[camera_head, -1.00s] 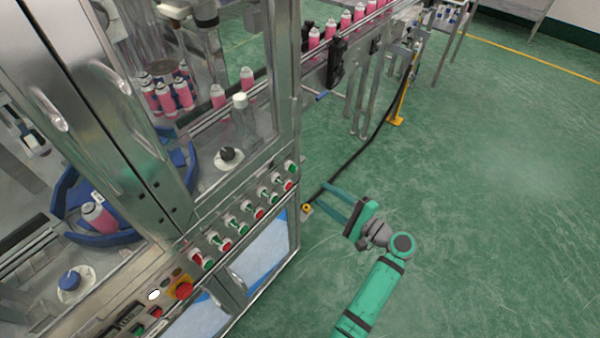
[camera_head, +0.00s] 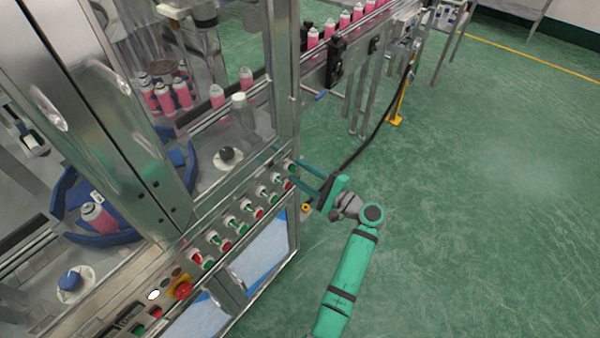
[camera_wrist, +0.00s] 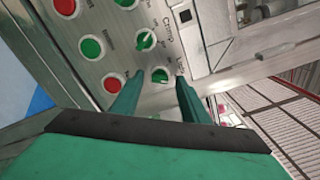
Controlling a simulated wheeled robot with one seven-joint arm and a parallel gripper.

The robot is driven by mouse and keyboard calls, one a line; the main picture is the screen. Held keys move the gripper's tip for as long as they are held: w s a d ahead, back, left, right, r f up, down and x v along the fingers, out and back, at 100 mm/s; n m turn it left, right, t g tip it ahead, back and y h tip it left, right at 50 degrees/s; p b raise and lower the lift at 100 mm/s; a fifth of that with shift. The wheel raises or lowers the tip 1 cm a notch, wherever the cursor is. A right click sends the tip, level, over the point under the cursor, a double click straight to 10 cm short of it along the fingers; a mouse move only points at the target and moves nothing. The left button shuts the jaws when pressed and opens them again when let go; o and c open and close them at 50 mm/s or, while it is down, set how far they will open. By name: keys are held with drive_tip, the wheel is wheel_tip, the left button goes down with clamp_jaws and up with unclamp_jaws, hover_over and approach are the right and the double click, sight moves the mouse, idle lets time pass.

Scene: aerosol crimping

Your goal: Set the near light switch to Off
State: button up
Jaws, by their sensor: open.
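A green rotary switch (camera_wrist: 160,75) sits on the grey metal control panel in the wrist view, with small lettering beside it that seems to read "Light". My gripper (camera_wrist: 158,80) is open, its two teal fingers one on each side of this switch, their tips close to the panel. I cannot tell whether they touch it. A second green rotary switch (camera_wrist: 146,40) sits just above it, clear of the fingers. In the head view my gripper (camera_head: 284,165) reaches the panel's far right end, by the last green control (camera_head: 291,168). The switch's exact setting is hard to read.
Red and green buttons line the panel, including a green button (camera_wrist: 91,47) and a red button (camera_wrist: 114,82) near my left finger. A red emergency stop (camera_head: 183,290) is at the near end. A conveyor with pink cans (camera_head: 345,20) runs behind. Green floor to the right is clear.

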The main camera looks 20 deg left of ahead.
drive_tip(key=shift+a, duration=0.15)
clamp_jaws()
drive_tip(key=shift+n, duration=0.3)
drive_tip(key=n, duration=1.1)
drive_tip(key=shift+f, duration=0.1)
drive_tip(key=shift+n, duration=0.3)
idle(0.3)
